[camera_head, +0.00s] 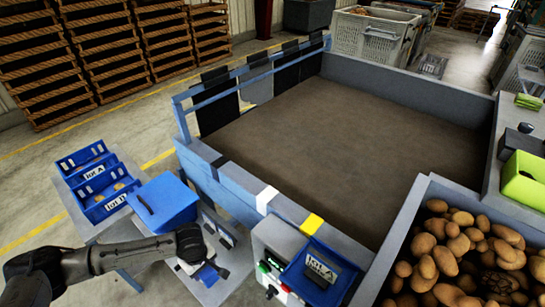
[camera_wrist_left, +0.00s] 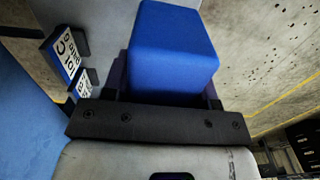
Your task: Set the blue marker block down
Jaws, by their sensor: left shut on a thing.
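The blue marker block (camera_wrist_left: 172,45) fills the upper middle of the left wrist view, between my left gripper's dark fingers (camera_wrist_left: 165,88). In the head view my left gripper (camera_head: 208,265) is at the lower middle, above a small grey stand, shut on the block. Only a small blue part of the block (camera_head: 207,277) shows there, below the wrist. Whether the block touches the surface under it I cannot tell. My right gripper is not in view.
A larger blue box (camera_head: 164,203) stands just behind my left gripper. Blue lot trays (camera_head: 103,202) stand left of it, and another blue lot bin (camera_head: 318,272) to the right. Lot cards (camera_wrist_left: 68,50) show in the wrist view. Potatoes (camera_head: 465,245) fill a bin at the right.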

